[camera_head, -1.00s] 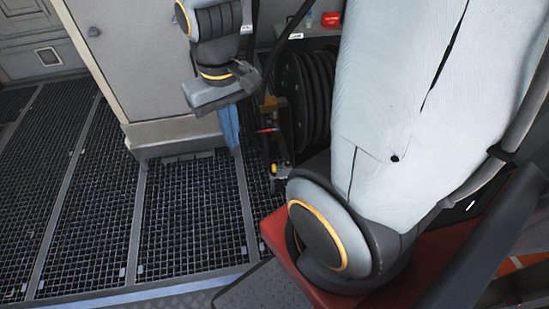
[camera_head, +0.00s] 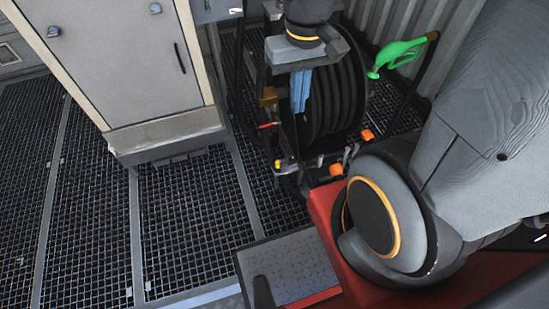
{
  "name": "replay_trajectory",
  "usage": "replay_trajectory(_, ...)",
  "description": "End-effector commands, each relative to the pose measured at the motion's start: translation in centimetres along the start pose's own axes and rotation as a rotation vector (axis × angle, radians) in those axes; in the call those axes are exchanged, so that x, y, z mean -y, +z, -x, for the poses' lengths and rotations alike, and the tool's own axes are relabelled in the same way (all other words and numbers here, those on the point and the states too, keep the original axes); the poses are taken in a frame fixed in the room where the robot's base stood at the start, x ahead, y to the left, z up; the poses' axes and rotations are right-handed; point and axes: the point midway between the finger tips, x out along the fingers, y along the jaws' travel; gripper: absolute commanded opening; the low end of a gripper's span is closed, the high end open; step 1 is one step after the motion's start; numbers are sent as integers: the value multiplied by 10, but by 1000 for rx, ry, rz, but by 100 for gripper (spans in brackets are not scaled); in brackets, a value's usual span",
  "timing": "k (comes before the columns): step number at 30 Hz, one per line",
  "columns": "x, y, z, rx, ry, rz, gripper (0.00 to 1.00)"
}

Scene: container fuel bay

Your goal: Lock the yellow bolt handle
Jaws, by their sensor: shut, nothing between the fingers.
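My gripper (camera_head: 300,108) is at the upper middle of the head view, pointing down, with its blue fingers together and nothing between them. It shows in front of the left part of the black hose reel. No yellow bolt handle can be made out for sure. A small yellow piece (camera_head: 277,163) shows low beside the reel, below and left of my fingertips and apart from them. It is too small to tell whether it is the bolt handle or how it is turned.
A grey cabinet (camera_head: 130,70) stands at the left. The black hose reel (camera_head: 340,100) is behind my gripper, with a green fuel nozzle (camera_head: 400,53) at its upper right. Orange knobs (camera_head: 367,135) sit low near the reel. The grating floor (camera_head: 190,220) at lower left is clear.

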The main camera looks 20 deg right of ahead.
Motion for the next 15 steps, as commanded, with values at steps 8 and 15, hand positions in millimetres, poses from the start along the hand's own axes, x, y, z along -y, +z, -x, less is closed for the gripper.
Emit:
replay_trajectory(8,0,-4,-10,4,4,17,0)
replay_trajectory(15,3,-38,-71,35,37,166,0)
